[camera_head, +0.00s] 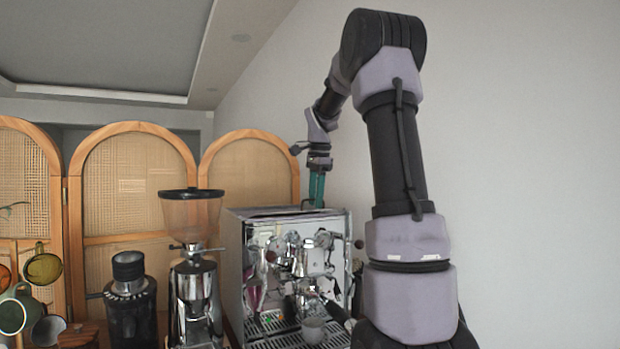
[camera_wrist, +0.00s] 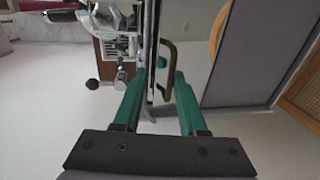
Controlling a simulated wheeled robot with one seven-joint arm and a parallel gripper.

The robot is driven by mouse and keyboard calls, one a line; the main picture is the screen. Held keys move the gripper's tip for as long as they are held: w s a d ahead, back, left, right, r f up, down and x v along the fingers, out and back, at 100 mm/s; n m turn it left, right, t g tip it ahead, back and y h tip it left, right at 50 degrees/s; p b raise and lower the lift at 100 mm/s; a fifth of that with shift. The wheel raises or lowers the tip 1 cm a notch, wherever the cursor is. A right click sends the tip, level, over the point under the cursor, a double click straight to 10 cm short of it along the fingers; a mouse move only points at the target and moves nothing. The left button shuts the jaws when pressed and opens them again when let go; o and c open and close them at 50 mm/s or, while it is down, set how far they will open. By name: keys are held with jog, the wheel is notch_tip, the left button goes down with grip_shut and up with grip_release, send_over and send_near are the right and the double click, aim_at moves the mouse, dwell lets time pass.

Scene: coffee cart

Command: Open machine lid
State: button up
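The chrome espresso machine (camera_head: 240,265) stands on the cart in the head view, and its flat lid (camera_head: 275,211) lies along the top. My gripper (camera_head: 317,203) points down at the machine's right top edge. In the wrist view my gripper (camera_wrist: 160,72) has its two teal fingers apart. The thin edge of the lid (camera_wrist: 153,40) and a brown bent handle (camera_wrist: 168,75) show between the fingers. I see gaps on both sides, and cannot tell whether either finger touches the handle.
A coffee grinder with a clear hopper (camera_head: 191,215) stands left of the machine, and a black grinder (camera_head: 130,300) is further left. Wooden folding screens (camera_head: 130,190) stand behind.

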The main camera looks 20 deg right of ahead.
jog(key=shift+f, duration=0.25)
notch_tip(320, 180, up, 11)
jog(key=s, duration=0.2)
jog(key=s+a+f+n+t, duration=0.1)
jog(key=s+a+f+n, duration=0.1)
jog(key=s+a+n, duration=0.2)
jog(key=s+a+f+n+t, duration=0.2)
jog(key=s+a+n, duration=0.2)
jog(key=s, duration=0.5)
jog(key=a, duration=0.2)
jog(key=shift+s+a+f+y, duration=0.3)
jog(key=shift+s+y, duration=0.05)
jog(key=shift+y, duration=0.05)
jog(key=shift+c, duration=0.3)
